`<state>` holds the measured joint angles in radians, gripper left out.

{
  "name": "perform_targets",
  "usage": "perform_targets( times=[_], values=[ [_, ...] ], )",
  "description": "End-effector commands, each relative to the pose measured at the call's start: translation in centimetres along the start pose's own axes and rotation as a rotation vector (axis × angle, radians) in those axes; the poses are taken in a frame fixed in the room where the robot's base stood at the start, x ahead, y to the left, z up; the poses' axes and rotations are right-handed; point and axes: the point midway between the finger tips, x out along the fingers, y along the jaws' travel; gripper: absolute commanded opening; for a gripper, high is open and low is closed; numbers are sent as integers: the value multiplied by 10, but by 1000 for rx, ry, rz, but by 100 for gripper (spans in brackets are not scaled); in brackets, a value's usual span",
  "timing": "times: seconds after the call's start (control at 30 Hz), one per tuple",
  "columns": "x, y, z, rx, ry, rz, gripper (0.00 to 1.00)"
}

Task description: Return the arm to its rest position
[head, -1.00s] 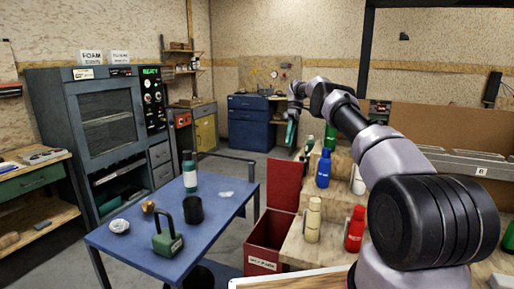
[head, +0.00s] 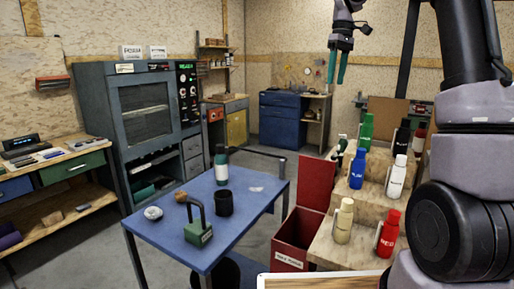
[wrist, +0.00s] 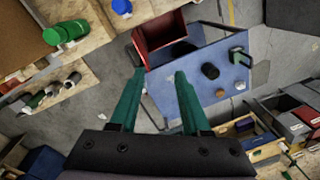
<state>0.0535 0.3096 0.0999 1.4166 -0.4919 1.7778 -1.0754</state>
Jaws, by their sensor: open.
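My gripper (head: 336,68) hangs high in the head view, above the level of the shelves with bottles, with its green fingers pointing down. The fingers are apart and nothing is between them. In the wrist view, my gripper (wrist: 155,78) shows two spread green fingers with the blue table and floor far below. My arm rises at the right side of the head view, and its link between there and the gripper runs out of the top of the picture.
A red bin (head: 290,238) stands beside stepped wooden shelves (head: 335,245) with several coloured bottles. A grey cabinet (head: 105,100) stands left.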

Motion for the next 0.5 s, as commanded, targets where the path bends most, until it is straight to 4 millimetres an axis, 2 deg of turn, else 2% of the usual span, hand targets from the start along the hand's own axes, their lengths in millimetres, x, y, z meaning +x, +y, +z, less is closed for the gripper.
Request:
perform_targets(
  times=[0.03,0.2,0.5],
  values=[
    [-8,-10,13,27,24,16,47],
    [-23,-38,51,144,113,56,47],
    [-26,-87,122,367,294,85,47]
  ],
)
